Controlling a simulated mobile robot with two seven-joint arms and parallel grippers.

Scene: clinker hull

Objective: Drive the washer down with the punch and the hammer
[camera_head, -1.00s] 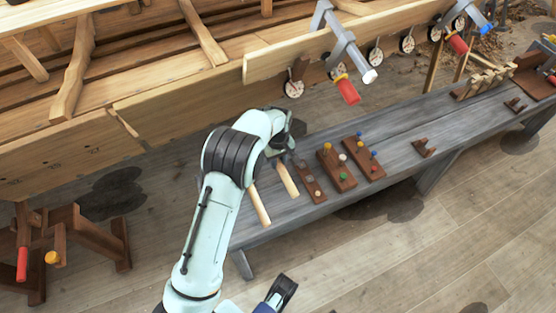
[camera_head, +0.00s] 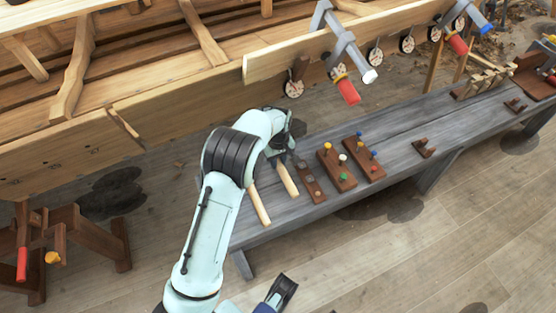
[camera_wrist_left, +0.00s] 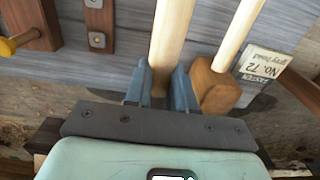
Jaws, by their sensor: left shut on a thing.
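My left gripper (camera_head: 280,158) is over the near end of the grey bench (camera_head: 262,228). Its fingers (camera_wrist_left: 162,88) are shut on a pale wooden handle (camera_wrist_left: 171,40), which also shows in the head view (camera_head: 288,180). The far end of that tool is hidden by the gripper. Beside it lies a mallet with a brown head (camera_wrist_left: 214,88) and a pale handle (camera_head: 259,204). A narrow brown block (camera_wrist_left: 97,18) carries square metal plates, perhaps washers; it also shows in the head view (camera_head: 311,185). A dark gripper end (camera_head: 282,290), apparently my right one, is at the bottom edge; its jaws are unclear.
Brown boards with coloured knobs (camera_head: 336,168) stand along the bench. A printed card (camera_wrist_left: 262,66) lies beside the mallet. The planked hull (camera_head: 60,155) rises behind, with a clamp (camera_head: 345,50) overhanging the bench. The floor in front is clear.

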